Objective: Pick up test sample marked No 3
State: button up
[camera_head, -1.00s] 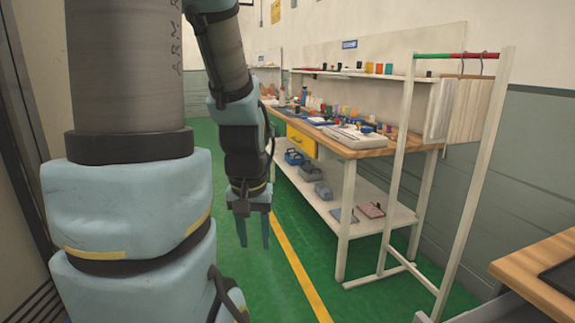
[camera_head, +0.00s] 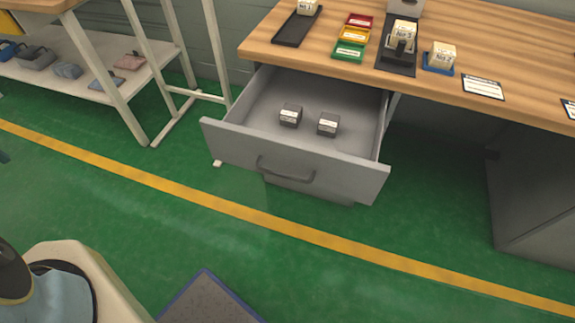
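A cream sample block (camera_head: 443,55) with a label that appears to read No 3 sits on a small blue tray (camera_head: 438,69) on the wooden bench. A second cream block (camera_head: 404,33) stands in a black fixture (camera_head: 397,62) to its left; its number is hard to read. A third cream block (camera_head: 308,7), seemingly marked No 1, stands on a black tray (camera_head: 292,32) at the top. My gripper is not clearly in view; only a part of my arm or body shows at the lower left.
An open grey drawer (camera_head: 345,176) juts out below the bench (camera_head: 268,42), with two small grey blocks (camera_head: 291,116) inside. Red, yellow and green trays (camera_head: 349,50) lie on the bench. A white rack and shelf stand at left. Green floor (camera_head: 120,230) is open in front.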

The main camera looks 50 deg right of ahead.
aim_at(401, 30)
jog(key=k+l+u, duration=0.35)
jog(key=k+l, duration=0.6)
jog(key=l, duration=0.35)
jog(key=k+l+u, duration=0.35)
jog(key=k+l, duration=0.65)
jog(key=k, duration=0.15)
